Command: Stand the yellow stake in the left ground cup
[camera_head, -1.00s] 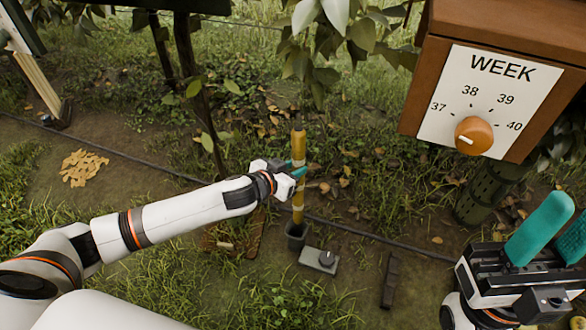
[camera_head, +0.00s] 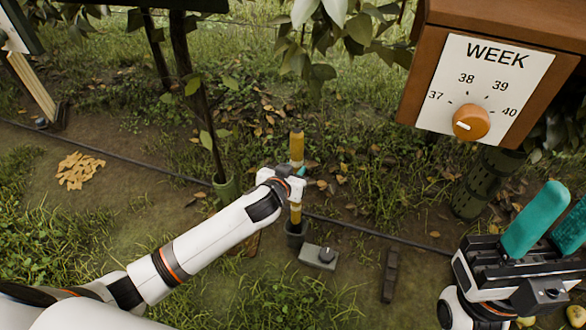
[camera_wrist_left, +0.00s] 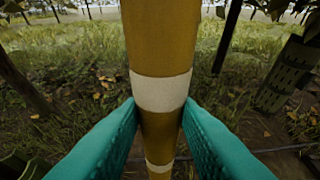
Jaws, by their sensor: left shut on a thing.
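The yellow stake (camera_head: 297,147), with pale bands, stands about upright in the head view. My left gripper (camera_head: 299,180) is shut on it around mid-height. In the left wrist view the stake (camera_wrist_left: 162,40) rises between the teal fingers (camera_wrist_left: 160,128), which press on it from both sides near a white band. The stake's lower end meets the mouth of a small black ground cup (camera_head: 296,239). It looks inside the rim, but I cannot tell how deep. My right gripper (camera_head: 568,205) is open and empty at the lower right.
A grey box with a black knob (camera_head: 318,257) lies just right of the cup. A dark block (camera_head: 390,275) is farther right. A wooden WEEK dial box (camera_head: 490,90) hangs upper right.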

